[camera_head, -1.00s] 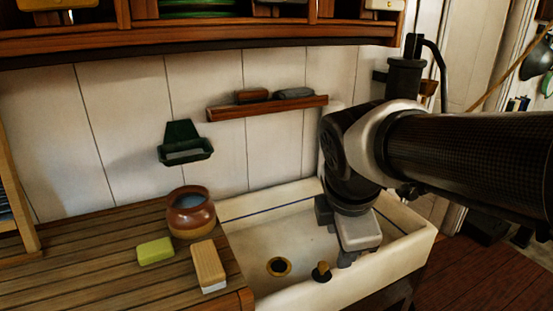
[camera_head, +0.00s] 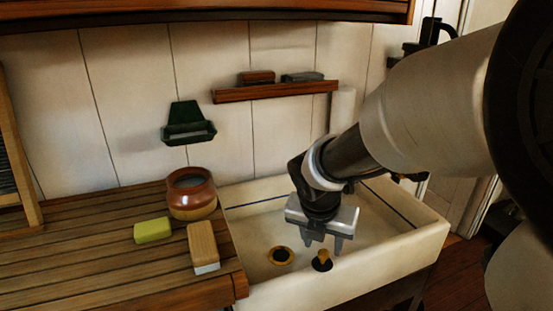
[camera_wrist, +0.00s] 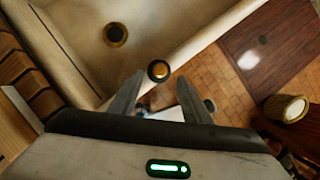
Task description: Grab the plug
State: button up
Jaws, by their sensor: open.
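The plug (camera_head: 322,261), dark with a brass-coloured knob, sits on the front rim of the white sink (camera_head: 395,252). In the wrist view the plug (camera_wrist: 158,71) shows at the rim, roughly centred between the fingertips and a little past them. My gripper (camera_head: 322,243) is open and points down, just above the plug in the head view. Its two fingers (camera_wrist: 159,84) hold nothing in the wrist view. I cannot tell the exact height left between the fingertips and the knob.
The sink's drain hole (camera_head: 280,255) is left of the plug. On the wooden counter (camera_head: 110,275) stand a brown pot (camera_head: 192,204), a green sponge (camera_head: 153,231) and a wooden brush (camera_head: 203,244). A shelf (camera_head: 275,92) and a green soap holder (camera_head: 187,127) hang on the wall.

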aim_at(324, 253)
jog(key=b+x, duration=0.1)
jog(key=x, duration=0.6)
jog(key=shift+r+b, duration=0.1)
jog(key=shift+b, duration=0.2)
jog(key=shift+w, duration=0.1)
